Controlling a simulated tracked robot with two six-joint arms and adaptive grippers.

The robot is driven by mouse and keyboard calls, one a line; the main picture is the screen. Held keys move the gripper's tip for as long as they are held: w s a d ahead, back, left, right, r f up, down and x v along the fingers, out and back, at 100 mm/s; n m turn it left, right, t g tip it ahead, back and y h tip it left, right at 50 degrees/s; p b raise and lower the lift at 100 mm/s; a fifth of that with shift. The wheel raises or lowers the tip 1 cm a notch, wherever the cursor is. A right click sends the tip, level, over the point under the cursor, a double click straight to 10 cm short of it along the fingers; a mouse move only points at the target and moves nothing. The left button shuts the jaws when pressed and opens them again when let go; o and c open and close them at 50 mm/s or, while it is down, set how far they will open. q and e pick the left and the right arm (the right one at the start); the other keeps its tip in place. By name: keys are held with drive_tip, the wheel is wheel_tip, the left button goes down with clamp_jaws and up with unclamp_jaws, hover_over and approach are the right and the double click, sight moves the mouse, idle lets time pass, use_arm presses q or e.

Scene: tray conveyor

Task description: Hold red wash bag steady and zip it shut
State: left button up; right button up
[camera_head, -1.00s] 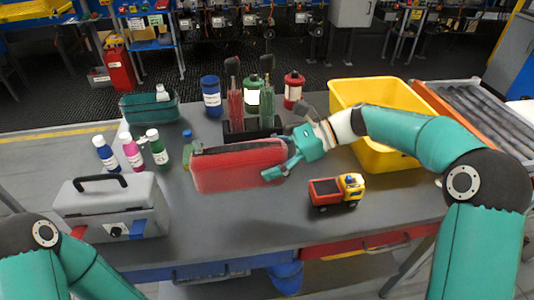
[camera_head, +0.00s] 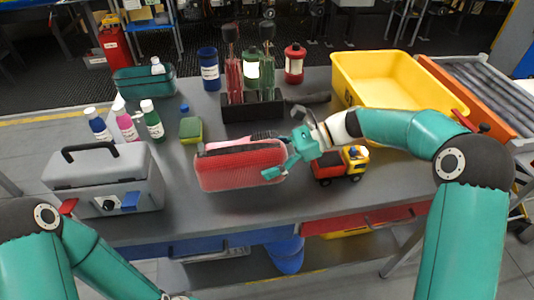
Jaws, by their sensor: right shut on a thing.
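The red wash bag (camera_head: 240,169) is in the middle of the front part of the table, long side facing me. A pinkish-grey strip shows along its top edge; I cannot make out the zip or how far it is open. My right gripper (camera_head: 279,168) reaches in from the right and is shut on the bag's right end. I cannot tell whether the bag rests on the table or is slightly raised. My left arm is at the lower left, and its gripper is outside the picture.
A toy truck (camera_head: 341,164) stands just right of the bag, under my right wrist. A black tool holder (camera_head: 252,107) and a yellow crate (camera_head: 400,82) stand farther back. Table is clear in front of the bag.

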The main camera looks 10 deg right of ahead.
drive_tip(key=shift+f, duration=0.9)
drive_tip(key=shift+f+b, duration=0.25)
drive_tip(key=shift+b, duration=0.1)
drive_tip(key=shift+f, duration=0.1)
drive_tip(key=o, duration=1.3)
drive_tip(key=c, duration=1.3)
